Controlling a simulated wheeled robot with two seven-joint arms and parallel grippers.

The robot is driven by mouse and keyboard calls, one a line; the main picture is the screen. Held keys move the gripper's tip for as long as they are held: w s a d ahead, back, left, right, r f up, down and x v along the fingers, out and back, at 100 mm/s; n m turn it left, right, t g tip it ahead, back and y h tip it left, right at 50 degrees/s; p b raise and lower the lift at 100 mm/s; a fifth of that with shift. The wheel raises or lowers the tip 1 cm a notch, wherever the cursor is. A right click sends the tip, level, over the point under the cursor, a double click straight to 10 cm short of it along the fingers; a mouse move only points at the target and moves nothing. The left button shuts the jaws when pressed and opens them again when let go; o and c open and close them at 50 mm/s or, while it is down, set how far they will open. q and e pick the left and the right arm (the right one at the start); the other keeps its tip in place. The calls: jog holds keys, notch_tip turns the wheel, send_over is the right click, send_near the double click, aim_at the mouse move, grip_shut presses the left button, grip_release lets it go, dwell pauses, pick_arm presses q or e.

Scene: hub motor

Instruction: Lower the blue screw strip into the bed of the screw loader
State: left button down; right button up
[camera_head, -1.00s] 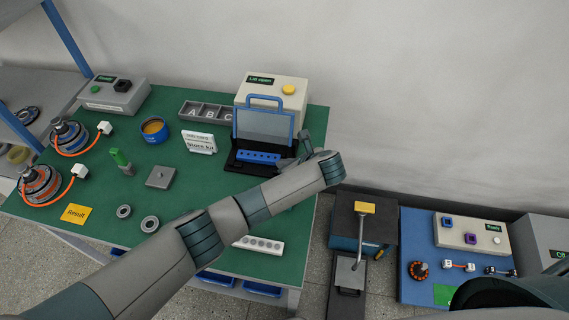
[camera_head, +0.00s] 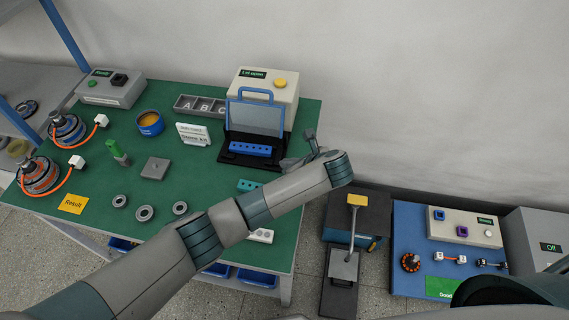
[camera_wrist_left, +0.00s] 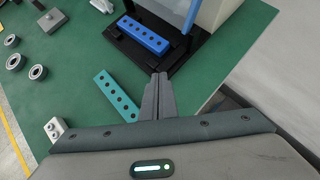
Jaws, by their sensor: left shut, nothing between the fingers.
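The blue screw strip (camera_head: 250,150) lies in the black bed of the screw loader (camera_head: 228,155), below the raised blue-framed lid (camera_head: 254,117). In the left wrist view the strip (camera_wrist_left: 145,33) lies lengthwise in the black bed (camera_wrist_left: 190,47), its row of holes facing up. I cannot tell whether it sits fully down. My left gripper (camera_head: 288,163) is shut and empty, just right of the bed in the head view. In the left wrist view its closed fingers (camera_wrist_left: 158,80) are apart from the strip, near the bed's front edge. My right gripper is not in view.
A teal strip (camera_wrist_left: 117,97) with holes lies close to my left fingers. The loader's housing (camera_head: 265,88) reads "Lid open". Several grey rings (camera_head: 145,213) and a card stand (camera_head: 193,134) are to the left.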

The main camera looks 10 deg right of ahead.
pick_arm(q)
jog(key=b+v, duration=0.1)
jog(key=v, duration=0.5)
jog(key=shift+s+d, duration=0.15)
